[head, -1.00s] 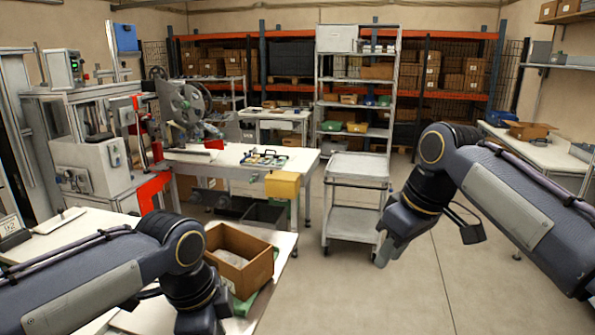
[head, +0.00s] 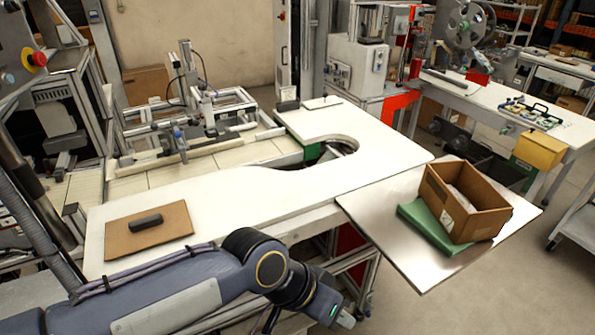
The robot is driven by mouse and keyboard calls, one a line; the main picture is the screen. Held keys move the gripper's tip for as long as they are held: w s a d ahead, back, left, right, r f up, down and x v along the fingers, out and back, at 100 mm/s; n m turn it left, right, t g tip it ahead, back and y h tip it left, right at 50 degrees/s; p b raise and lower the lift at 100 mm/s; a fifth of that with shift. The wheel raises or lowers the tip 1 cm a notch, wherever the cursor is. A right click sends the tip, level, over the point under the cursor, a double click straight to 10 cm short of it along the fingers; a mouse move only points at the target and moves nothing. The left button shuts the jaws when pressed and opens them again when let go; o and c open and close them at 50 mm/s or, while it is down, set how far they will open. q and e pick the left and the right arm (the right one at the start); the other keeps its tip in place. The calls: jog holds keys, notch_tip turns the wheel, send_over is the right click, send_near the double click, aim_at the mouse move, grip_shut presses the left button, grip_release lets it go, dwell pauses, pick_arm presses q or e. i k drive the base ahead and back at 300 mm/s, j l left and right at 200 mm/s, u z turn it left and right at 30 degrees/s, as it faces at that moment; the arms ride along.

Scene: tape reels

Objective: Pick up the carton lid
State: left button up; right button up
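A flat brown panel (head: 122,240) with a dark grey handle-like block (head: 146,222) on top lies on the left end of the white worktable; it looks like the carton lid. An open brown carton (head: 476,211) sits on a green object (head: 428,228) on the metal side table at right. My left gripper (head: 343,318) is in front of the worktable's edge, right of the panel and apart from it. Its fingers are too small and dark to tell whether they are open. My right gripper is out of view.
The white worktable (head: 240,196) has a curved cutout and is mostly bare between the panel and the metal side table (head: 392,238). A conveyor frame (head: 215,150) stands behind it. A second bench (head: 495,92) with a yellow bin (head: 540,150) is at right.

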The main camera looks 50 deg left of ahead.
aim_at(128, 234)
jog(key=l+u, duration=0.1)
jog(key=u, duration=2.7)
jog(key=i+l+u, duration=0.15)
jog(key=u, duration=0.25)
jog(key=i+l+u, duration=0.2)
jog(key=u, duration=0.15)
jog(key=i+l+u, duration=0.2)
jog(key=u, duration=0.2)
